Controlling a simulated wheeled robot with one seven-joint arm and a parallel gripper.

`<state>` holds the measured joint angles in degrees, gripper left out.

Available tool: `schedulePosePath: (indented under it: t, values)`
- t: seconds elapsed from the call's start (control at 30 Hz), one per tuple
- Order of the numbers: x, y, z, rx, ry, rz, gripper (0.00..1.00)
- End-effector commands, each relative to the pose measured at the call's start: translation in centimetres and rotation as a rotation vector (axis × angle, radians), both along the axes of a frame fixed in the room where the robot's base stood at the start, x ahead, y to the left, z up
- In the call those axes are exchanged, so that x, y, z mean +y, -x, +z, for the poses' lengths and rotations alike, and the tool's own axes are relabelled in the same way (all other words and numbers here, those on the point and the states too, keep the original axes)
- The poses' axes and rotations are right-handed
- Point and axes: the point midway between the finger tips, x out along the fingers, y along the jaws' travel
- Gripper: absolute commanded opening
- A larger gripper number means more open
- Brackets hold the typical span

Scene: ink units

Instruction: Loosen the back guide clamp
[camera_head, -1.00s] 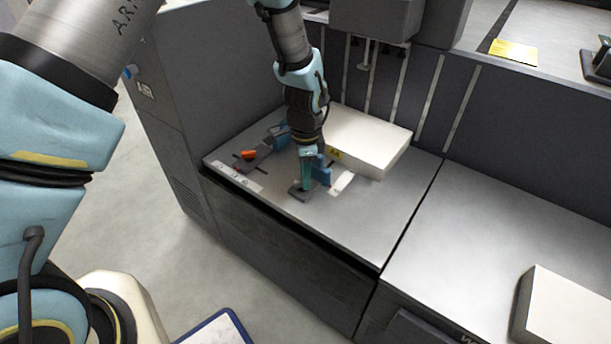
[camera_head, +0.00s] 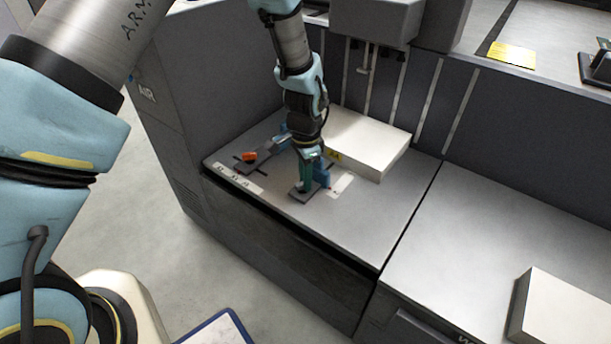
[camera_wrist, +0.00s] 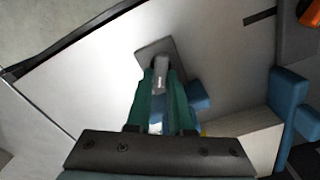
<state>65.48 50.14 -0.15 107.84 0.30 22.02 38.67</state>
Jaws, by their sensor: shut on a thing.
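My gripper (camera_wrist: 160,75) points down over the metal tray deck, its green fingers closed around a narrow grey clamp lever (camera_wrist: 161,76). The lever stands on a dark grey guide plate (camera_wrist: 153,48) lying on the deck. The same plate shows in the head view (camera_head: 299,194) below my gripper (camera_head: 304,188). My fingers partly hide the held lever.
A white paper stack (camera_head: 365,140) lies right behind my gripper. A dark upright panel with pale strips stands behind it. Another white stack (camera_head: 570,310) lies on the right-hand counter. The deck's front edge is close to the guides.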

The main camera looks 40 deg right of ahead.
Motion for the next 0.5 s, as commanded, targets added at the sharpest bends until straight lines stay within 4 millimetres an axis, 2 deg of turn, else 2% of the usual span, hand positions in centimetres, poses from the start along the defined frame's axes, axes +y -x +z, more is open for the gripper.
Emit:
schedulePosePath:
  t: [0.5]
  values:
    - [0.04,-0.37,0.19,-0.001,-0.002,0.49,0.0]
